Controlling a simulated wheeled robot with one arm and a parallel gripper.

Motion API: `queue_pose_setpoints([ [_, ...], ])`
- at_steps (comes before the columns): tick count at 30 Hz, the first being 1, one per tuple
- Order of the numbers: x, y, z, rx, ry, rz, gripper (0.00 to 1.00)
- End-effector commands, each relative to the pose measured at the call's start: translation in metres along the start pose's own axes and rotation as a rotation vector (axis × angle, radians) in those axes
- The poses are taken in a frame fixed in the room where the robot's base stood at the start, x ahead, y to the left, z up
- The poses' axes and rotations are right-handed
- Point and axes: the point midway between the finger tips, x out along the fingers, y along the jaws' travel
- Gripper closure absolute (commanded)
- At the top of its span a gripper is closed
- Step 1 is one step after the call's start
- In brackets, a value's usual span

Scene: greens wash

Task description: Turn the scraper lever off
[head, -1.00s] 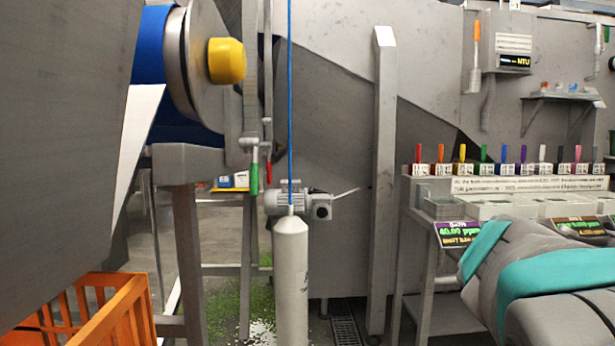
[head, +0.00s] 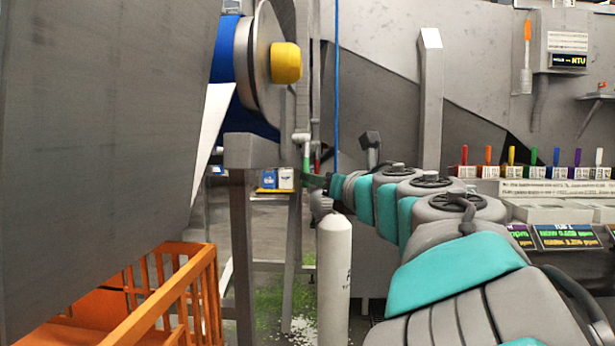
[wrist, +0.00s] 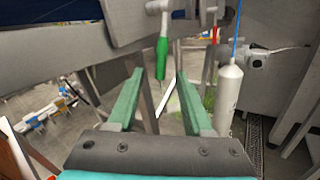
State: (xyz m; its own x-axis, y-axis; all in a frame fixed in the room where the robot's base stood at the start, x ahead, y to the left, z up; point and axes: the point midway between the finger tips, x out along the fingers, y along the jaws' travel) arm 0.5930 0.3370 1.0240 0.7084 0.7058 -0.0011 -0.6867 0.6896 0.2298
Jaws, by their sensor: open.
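A lever with a green handle (head: 306,158) hangs down from a pipe fitting below the roller. It also shows in the wrist view (wrist: 162,59), upper middle. A second lever with a red handle (head: 317,160) hangs just behind and to its right; its red end (wrist: 215,36) shows in the wrist view. I see no label telling which is the scraper lever. My gripper (wrist: 160,76) is open and empty, its green fingers pointing forward. In the wrist view the green handle lies between the fingertips, slightly beyond them. I cannot tell whether they touch.
A blue belt roller with a yellow hub (head: 286,62) is above the levers. An orange crate (head: 190,300) is lower left. A shelf of coloured-handled tools is right.

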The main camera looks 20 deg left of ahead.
Motion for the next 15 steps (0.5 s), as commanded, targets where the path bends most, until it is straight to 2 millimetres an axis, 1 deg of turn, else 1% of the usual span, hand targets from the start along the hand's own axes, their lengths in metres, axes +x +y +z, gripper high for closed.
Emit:
queue_pose_setpoints([
  [15, 0.06, -0.001, -0.001, 0.006, 0.002, 0.001, 0.49],
])
